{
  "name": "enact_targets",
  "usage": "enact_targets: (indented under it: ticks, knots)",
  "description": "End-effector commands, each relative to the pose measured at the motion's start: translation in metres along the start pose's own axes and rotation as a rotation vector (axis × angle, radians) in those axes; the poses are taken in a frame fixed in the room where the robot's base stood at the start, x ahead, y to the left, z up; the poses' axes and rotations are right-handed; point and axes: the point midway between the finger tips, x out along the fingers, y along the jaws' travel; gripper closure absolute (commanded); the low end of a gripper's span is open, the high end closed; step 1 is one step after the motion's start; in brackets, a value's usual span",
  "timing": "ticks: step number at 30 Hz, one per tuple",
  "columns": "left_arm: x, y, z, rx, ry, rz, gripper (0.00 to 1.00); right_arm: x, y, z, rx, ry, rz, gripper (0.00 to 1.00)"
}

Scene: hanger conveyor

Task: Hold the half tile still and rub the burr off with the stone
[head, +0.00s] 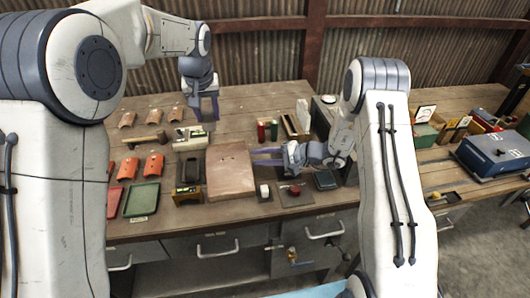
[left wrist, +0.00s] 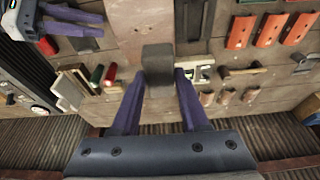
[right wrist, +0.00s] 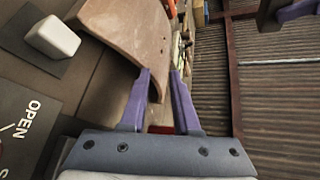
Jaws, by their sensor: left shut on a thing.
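The half tile (head: 230,172), broad and pale brown, lies on the bench in the head view; its curved edge shows in the right wrist view (right wrist: 130,30). My right gripper (head: 262,157) is at its right edge, fingers apart. In the right wrist view, the tile's edge shows between the fingers (right wrist: 160,82); contact is unclear. My left gripper (head: 205,115) is above the bench behind the tile. In the left wrist view it is shut on a dark grey block, the stone (left wrist: 157,63). I cannot make out the burr.
Orange tiles (head: 154,164) and smaller brown tiles (head: 154,115) lie to the left. A dark holder (head: 188,182) stands by the tile's left side. A white block (head: 265,190) and a red button (head: 294,189) are at front right. Red and green cylinders (head: 267,131) stand behind.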

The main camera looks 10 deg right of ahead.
Motion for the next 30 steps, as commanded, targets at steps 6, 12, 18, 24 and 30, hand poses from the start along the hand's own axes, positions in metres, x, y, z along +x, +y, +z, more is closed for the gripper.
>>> enact_targets:
  ticks: [6,12,18,24,30]
  knots:
    - [-0.001,0.0,0.0,0.0,0.001,0.0,1.0,0.005,0.005,-0.04,0.03,0.15,-0.104,0.7]
    - [0.0,0.0,0.0,0.0,0.001,0.0,1.0,0.013,0.004,-0.05,0.034,0.197,-0.13,0.7]
    - [0.0,0.0,0.0,0.0,0.001,0.0,1.0,0.04,0.001,-0.055,0.032,0.196,-0.13,0.7]
    - [0.0,0.0,0.0,0.0,0.001,0.0,1.0,0.079,-0.003,-0.062,0.033,0.195,-0.129,0.7]
    - [0.0,0.0,0.0,0.0,0.001,0.0,1.0,0.109,-0.008,-0.069,0.033,0.196,-0.129,0.7]
